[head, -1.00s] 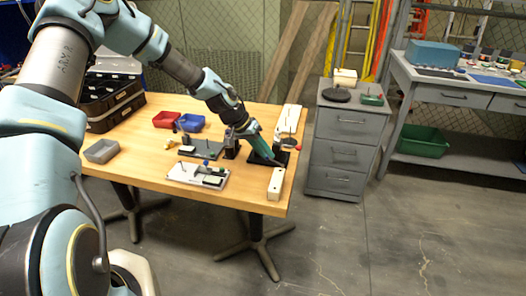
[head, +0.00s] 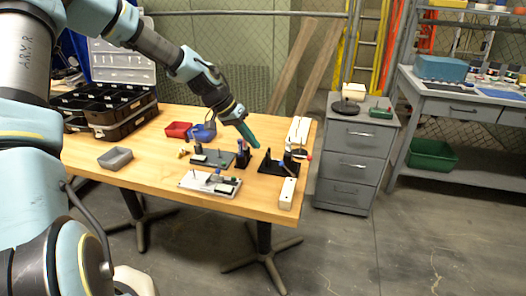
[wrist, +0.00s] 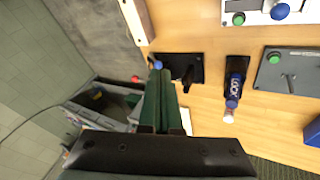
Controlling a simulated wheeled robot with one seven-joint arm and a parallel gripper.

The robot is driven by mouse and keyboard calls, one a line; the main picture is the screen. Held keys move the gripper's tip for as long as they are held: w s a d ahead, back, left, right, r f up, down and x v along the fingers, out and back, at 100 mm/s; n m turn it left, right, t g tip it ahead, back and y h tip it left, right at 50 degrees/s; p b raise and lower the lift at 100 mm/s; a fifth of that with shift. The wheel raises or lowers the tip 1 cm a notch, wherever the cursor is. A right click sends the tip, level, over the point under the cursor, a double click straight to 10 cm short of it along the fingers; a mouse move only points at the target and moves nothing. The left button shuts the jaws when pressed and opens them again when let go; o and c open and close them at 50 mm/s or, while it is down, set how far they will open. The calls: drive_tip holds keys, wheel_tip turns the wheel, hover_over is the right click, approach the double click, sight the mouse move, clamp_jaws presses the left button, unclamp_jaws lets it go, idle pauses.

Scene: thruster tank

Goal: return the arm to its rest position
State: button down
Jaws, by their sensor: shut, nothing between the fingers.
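My gripper (head: 248,134) hangs above the right part of the wooden table (head: 150,160), pointing down and to the right. Its green fingers are together with nothing between them. They also show in the wrist view (wrist: 158,98), over the table's edge region. A black fixture (head: 278,164) stands on the table below and to the right of the fingertips. A dark bottle-like item marked LOCK (wrist: 235,80) stands on the table in the wrist view. My fingers appear apart from all of these things.
A grey plate (head: 213,158) and a white plate (head: 210,184) with small parts lie below the gripper. Red (head: 178,130) and blue (head: 202,132) bins, a grey bin (head: 115,158) and black organizer cases (head: 125,118) stand to the left. A grey drawer cabinet (head: 352,155) stands right of the table.

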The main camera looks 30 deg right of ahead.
drive_tip(key=shift+w+a+r, duration=0.15)
drive_tip(key=shift+a+r, duration=0.05)
idle(0.4)
